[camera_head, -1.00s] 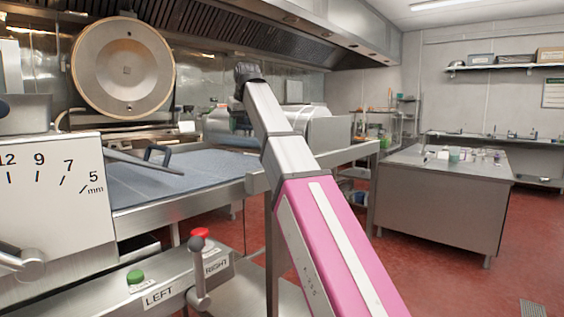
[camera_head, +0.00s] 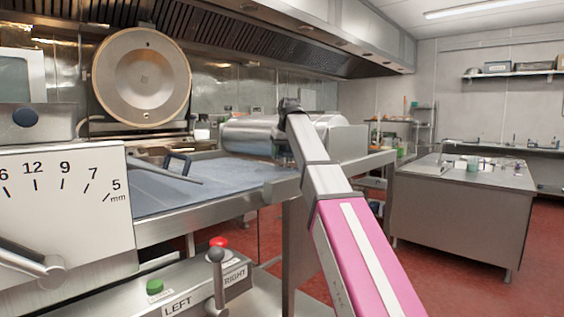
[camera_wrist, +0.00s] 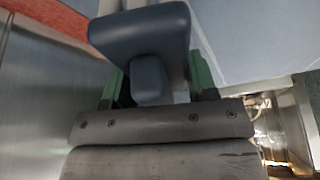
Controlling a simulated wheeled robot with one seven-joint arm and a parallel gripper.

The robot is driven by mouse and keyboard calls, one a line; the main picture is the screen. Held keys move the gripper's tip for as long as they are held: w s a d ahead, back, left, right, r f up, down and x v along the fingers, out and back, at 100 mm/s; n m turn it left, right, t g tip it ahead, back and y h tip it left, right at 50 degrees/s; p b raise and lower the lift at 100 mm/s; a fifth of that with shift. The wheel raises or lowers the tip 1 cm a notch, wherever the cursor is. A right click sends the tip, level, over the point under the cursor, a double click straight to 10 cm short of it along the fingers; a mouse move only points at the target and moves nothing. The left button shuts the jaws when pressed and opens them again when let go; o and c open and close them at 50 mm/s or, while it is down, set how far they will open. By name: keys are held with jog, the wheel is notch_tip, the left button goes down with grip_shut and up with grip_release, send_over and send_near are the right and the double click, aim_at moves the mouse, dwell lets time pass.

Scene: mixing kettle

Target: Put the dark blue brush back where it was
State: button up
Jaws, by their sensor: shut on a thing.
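In the wrist view a dark blue-grey piece (camera_wrist: 140,32), which looks like the dark blue brush, has a broad block and a narrower stub. My gripper (camera_wrist: 155,82) has green fingers on either side of the stub and is shut on it. The far side of the brush is hidden. In the head view my arm reaches forward, and neither the brush nor my fingers can be made out at its end.
A pale blue belt table (camera_head: 215,176) with a dark handle (camera_head: 177,161) lies left of my arm. The dial panel (camera_head: 65,205) and control levers (camera_head: 216,270) are close in front. A steel counter (camera_head: 455,220) stands right. Red floor (camera_head: 300,260) is open between.

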aim_at(282, 161)
jog(key=shift+f, duration=1.8)
jog(key=shift+f, duration=0.1)
jog(key=o, duration=0.9)
jog(key=v, duration=1.2)
jog(key=shift+s, duration=0.1)
